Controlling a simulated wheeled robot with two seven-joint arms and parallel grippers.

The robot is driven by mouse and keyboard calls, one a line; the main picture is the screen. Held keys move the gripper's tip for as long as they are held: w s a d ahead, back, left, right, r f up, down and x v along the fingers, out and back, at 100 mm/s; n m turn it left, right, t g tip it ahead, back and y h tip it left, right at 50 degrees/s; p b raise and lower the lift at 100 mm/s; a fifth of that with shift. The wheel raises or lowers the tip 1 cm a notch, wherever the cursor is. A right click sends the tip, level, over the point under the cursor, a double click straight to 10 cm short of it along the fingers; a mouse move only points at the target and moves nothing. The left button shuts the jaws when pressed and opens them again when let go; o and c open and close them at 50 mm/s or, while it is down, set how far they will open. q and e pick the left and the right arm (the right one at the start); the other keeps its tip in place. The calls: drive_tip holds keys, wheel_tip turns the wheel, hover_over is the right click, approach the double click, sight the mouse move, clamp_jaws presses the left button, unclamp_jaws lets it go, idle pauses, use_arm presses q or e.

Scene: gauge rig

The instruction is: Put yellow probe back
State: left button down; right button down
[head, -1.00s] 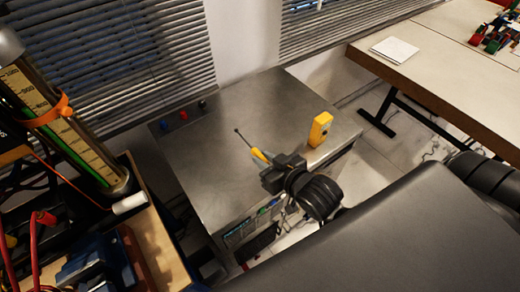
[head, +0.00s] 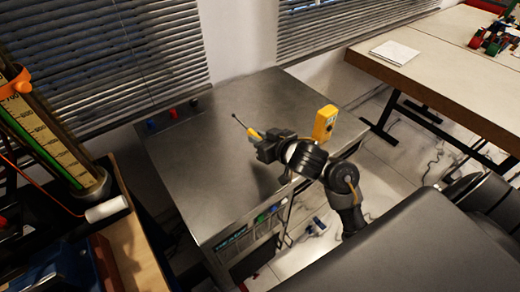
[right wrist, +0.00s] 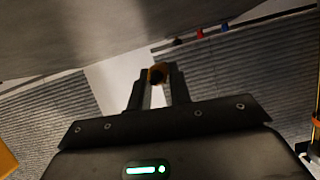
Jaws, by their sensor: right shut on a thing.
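My right gripper (head: 262,140) is shut on the yellow probe (head: 254,133). The probe has a yellow handle and a thin dark rod with a small tip, pointing to the upper left above the metal bench top. In the right wrist view the fingers (right wrist: 158,92) close around the orange-yellow probe end (right wrist: 157,70). A yellow box-shaped unit (head: 324,123) with a dark spot on its face stands upright near the bench's right edge, right of the gripper and apart from it. My left gripper is not in view.
The metal bench top (head: 200,165) is mostly clear. Red, blue and black knobs (head: 172,113) sit at its back left. A tall gauge column (head: 50,140) stands at the left. A table (head: 450,60) with a white pad (head: 396,52) is at the right.

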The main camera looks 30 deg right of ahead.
drive_tip(key=shift+w+d+f+b, duration=0.1)
drive_tip(key=shift+w+f+b, duration=0.15)
drive_tip(key=shift+f+b, duration=0.5)
drive_tip(key=shift+w+d+f+b, duration=0.1)
drive_tip(key=shift+w+f+b, duration=0.2)
drive_tip(key=shift+f, duration=0.85)
drive_tip(key=shift+s+f, duration=0.1)
drive_tip(key=shift+f, duration=0.1)
